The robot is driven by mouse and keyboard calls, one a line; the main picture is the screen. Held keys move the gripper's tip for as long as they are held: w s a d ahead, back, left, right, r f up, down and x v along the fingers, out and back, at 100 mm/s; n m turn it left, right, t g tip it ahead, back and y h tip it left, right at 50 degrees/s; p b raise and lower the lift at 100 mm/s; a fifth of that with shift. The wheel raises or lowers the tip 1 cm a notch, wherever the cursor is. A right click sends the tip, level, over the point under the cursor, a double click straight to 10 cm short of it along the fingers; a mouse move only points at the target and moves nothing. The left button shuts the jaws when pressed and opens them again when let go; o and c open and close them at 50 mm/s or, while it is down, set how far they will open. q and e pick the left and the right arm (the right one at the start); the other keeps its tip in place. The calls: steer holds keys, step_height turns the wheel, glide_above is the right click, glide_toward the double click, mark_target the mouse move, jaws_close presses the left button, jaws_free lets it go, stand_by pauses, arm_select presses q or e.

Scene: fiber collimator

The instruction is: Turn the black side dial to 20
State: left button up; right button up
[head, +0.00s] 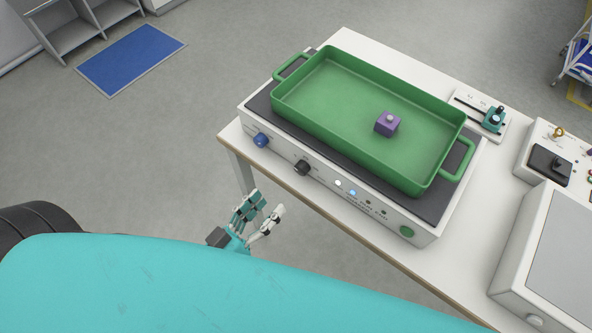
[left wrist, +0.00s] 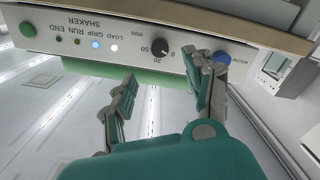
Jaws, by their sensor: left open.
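The black dial (head: 303,167) is on the front panel of the white shaker (head: 330,185), between a blue knob (head: 261,140) and a row of small lights. In the left wrist view the panel is upside down, with the black dial (left wrist: 160,48) beside the printed marks 20, 50 and min. Its exact setting is too small to read. My left gripper (head: 266,204) is open and empty, in front of and below the panel in the head view. In the left wrist view its fingertips (left wrist: 160,72) are spread either side of the dial, apart from it. My right gripper is not in view.
A green tray (head: 320,77) with a purple block (head: 387,123) rests on the shaker's dark top. A green button (head: 407,231) is at the panel's right end. The white table's front edge (head: 370,258) runs below the panel. Other devices stand at the right.

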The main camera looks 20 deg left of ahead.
mark_target(299, 171)
arm_select(q)
steer(key=x, duration=1)
steer(key=shift+w+f+p, duration=0.1)
steer(key=shift+w+p, duration=0.05)
steer(key=shift+p, duration=0.2)
jaws_close()
